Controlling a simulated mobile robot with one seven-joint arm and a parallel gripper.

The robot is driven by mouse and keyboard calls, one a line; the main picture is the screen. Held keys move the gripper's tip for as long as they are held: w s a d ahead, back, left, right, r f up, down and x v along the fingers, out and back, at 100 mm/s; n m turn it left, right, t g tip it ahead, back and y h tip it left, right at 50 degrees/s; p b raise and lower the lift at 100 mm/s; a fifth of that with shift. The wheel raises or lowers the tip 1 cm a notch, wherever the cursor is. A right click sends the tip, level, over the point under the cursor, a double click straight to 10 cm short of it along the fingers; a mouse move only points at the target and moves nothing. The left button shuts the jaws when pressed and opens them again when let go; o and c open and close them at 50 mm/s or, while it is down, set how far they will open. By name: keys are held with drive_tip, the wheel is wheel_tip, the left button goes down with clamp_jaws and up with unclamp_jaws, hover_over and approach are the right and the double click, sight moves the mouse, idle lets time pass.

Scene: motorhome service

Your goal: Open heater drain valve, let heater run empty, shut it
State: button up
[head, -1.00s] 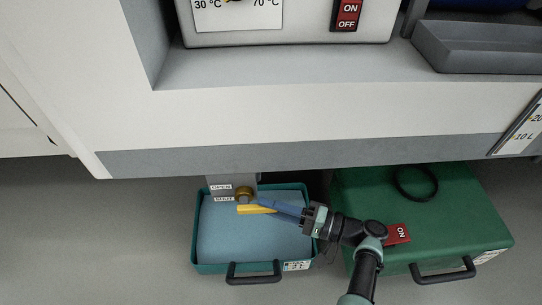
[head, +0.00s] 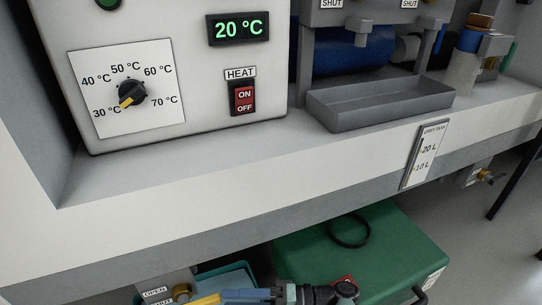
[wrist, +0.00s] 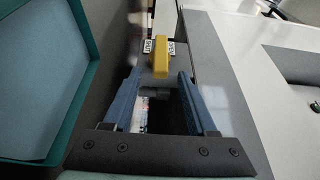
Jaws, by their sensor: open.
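The drain valve (head: 181,289) sits low under the bench edge, beside OPEN and SHUT labels (head: 155,292). Its yellow lever (head: 205,299) points right, toward my gripper, at the bottom edge of the head view. In the wrist view the lever (wrist: 160,60) lies ahead, in line with the gap between my blue fingers. My gripper (wrist: 159,82) is open, and I cannot tell whether a finger touches the lever. The heater panel (head: 165,25) shows 20 °C on its display (head: 239,30). Its dial (head: 132,93) points near 30 °C. The red heat switch (head: 244,99) is below the display.
A teal tub (wrist: 88,50) with a flat pale-blue surface inside stands below the valve. A grey tray (head: 380,103) and a tank gauge (head: 425,155) are at the right.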

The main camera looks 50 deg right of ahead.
drive_tip(key=v, duration=0.8)
drive_tip(key=shift+b, duration=0.4)
